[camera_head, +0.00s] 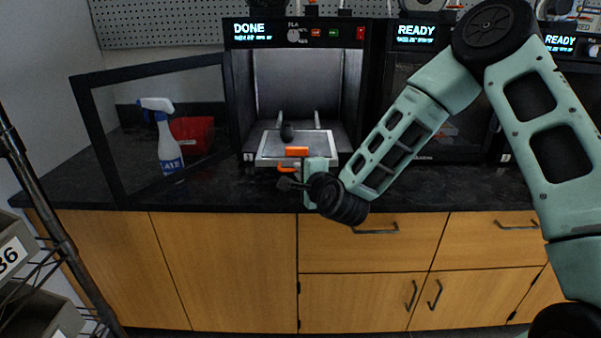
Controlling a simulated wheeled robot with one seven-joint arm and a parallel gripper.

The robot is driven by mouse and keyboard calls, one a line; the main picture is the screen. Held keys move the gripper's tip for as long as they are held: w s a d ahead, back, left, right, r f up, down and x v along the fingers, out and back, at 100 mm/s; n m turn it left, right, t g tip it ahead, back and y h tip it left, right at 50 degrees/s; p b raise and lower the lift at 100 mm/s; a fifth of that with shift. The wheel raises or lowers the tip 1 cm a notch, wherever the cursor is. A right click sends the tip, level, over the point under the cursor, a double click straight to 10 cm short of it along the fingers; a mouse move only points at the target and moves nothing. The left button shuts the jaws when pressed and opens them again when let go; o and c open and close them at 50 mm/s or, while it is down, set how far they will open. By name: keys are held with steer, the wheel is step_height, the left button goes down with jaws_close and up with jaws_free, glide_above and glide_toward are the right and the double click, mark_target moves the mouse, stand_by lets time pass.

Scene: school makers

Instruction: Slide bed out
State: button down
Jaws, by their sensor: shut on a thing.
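The left 3D printer (232,95) shows DONE on its display, and its framed door (95,140) stands swung open to the left. An orange tab (297,151) is at the bed's front edge. My gripper (290,178) is at the front of the bed, shut on what seems to be the bed's front part. The wrist partly hides the grip, so the exact contact is unclear.
A spray bottle (165,137) and a red bin (192,135) stand left, behind the open door. A second printer marked READY (416,34) is to the right, partly hidden by my arm. Wooden cabinets (220,260) are below the dark counter (225,190). A rack (40,200) is at far left.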

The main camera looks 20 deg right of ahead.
steer(key=shift+s+a+f, duration=0.15)
steer(key=shift+s+f, duration=0.05)
steer(key=c, duration=1.5)
jaws_free()
steer(key=shift+r, duration=0.15)
steer(key=p+v, duration=1.6)
steer(key=v, duration=0.1)
steer(key=shift+s+r, duration=0.1)
steer(key=shift+s, duration=0.2)
steer(key=shift+w, duration=0.1)
